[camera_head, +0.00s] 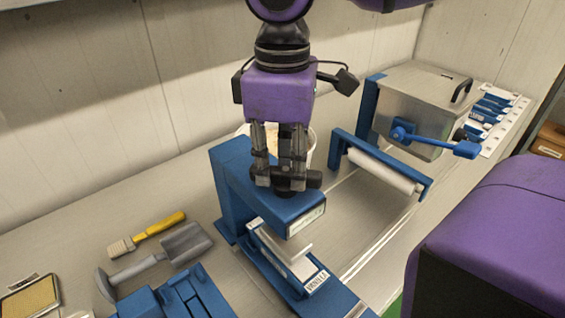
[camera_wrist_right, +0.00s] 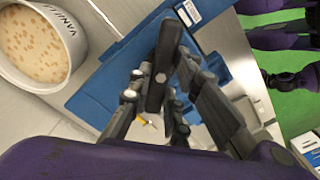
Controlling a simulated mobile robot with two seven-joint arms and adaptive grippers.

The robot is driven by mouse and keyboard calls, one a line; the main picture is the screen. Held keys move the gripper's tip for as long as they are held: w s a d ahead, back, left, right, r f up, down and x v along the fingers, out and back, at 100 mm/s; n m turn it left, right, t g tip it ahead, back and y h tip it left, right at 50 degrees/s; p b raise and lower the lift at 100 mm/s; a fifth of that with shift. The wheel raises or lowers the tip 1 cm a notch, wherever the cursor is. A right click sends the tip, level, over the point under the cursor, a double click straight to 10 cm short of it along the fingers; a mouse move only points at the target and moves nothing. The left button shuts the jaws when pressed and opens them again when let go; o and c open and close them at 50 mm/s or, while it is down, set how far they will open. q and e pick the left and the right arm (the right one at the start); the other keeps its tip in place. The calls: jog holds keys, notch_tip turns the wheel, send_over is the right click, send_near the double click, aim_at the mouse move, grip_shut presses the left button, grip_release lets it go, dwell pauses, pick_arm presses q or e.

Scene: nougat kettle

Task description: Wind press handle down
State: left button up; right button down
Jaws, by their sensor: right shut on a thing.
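The blue press (camera_head: 238,185) stands on the worktop in the middle of the head view. Its dark handle (camera_head: 308,179) sits on top of the press arm. My right gripper (camera_head: 286,180) comes down from above, with its fingers shut on the handle. In the right wrist view the black handle bar (camera_wrist_right: 165,65) lies between the fingers of my right gripper (camera_wrist_right: 160,100). Under the press arm a pale plate (camera_head: 290,253) sits above a blue mould labelled vanilla (camera_head: 318,281). My left gripper is not in view.
A white tub of nougat (camera_wrist_right: 35,45) stands behind the press. A roller in a blue frame (camera_head: 380,170) and a metal box with a blue crank (camera_head: 425,100) are to the right. A brush (camera_head: 148,236) and a metal scoop (camera_head: 165,250) lie to the left.

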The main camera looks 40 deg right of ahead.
aim_at(283, 169)
jog(key=c, duration=1.6)
grip_release()
jog(key=shift+c, duration=0.2)
notch_tip(283, 169, up, 12)
